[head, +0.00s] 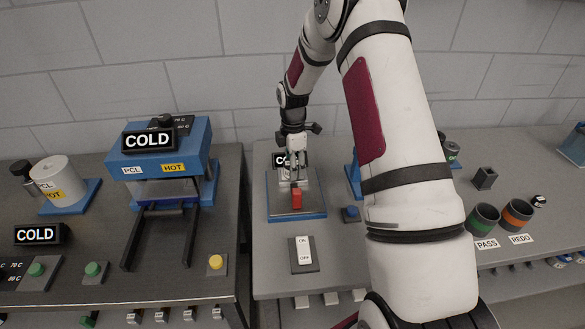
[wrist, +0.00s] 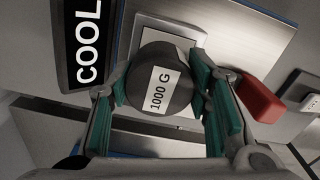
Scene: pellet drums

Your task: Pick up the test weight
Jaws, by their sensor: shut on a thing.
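The test weight (wrist: 160,82) is a dark grey cylinder with a white label reading 1000 G in the wrist view. My gripper (wrist: 165,100) is shut on it, with a teal-padded finger on each side. Under the weight is a pale square plate (wrist: 187,32); I cannot tell whether the weight touches it or is slightly raised. In the head view my gripper (head: 295,160) points down over a blue-edged metal stand (head: 312,205). The weight cannot be made out clearly there.
A red block or handle (head: 297,198) sits at the stand's front, close to my gripper. A COOL sign (wrist: 84,42) stands beside the plate. An ON switch (head: 304,252) lies in front, a blue button (head: 351,214) to the right. A blue COLD/HOT machine (head: 160,160) stands left.

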